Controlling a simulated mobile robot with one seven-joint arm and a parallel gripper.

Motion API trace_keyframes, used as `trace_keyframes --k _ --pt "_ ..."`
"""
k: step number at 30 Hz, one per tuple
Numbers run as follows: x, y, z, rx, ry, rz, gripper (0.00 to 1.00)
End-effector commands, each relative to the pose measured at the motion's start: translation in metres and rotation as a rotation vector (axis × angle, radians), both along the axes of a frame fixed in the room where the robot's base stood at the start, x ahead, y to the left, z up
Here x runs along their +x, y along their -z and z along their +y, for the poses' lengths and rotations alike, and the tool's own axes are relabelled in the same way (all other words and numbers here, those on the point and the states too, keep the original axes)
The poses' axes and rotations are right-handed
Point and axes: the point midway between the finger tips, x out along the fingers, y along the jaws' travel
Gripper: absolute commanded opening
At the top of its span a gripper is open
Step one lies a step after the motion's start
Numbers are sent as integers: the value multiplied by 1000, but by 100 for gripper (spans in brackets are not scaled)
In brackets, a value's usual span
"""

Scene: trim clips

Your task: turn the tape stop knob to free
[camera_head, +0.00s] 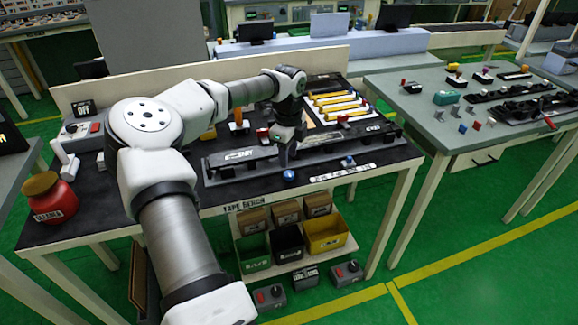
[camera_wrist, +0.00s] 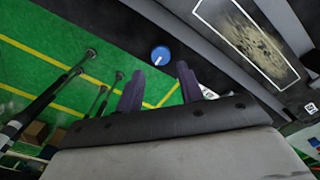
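A round blue knob (camera_head: 289,175) sits at the front edge of the black-topped bench, left of a white lettered strip (camera_head: 342,172). In the wrist view a blue knob (camera_wrist: 160,56) with a white pointer line shows just beyond and between my fingertips. A second small blue knob (camera_head: 349,161) sits farther right along the edge. My gripper (camera_head: 287,158) hangs above the grey fixture close behind the first knob. In the wrist view my gripper (camera_wrist: 160,72) has its two dark fingers apart, with nothing between them. I see no contact with the knob.
A grey fixture (camera_head: 225,172) with a dark part lies behind the knob. Yellow rods (camera_head: 338,104) lie at the back right. A red jar (camera_head: 50,198) stands at the left. Bins (camera_head: 325,236) hang below the front edge.

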Motion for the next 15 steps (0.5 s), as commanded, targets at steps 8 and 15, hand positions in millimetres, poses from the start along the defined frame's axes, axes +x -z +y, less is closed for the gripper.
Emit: trace_keyframes --k 8,15 --pt "-1 48 -1 -2 1 2 37" --pt "0 65 -1 -1 2 0 37"
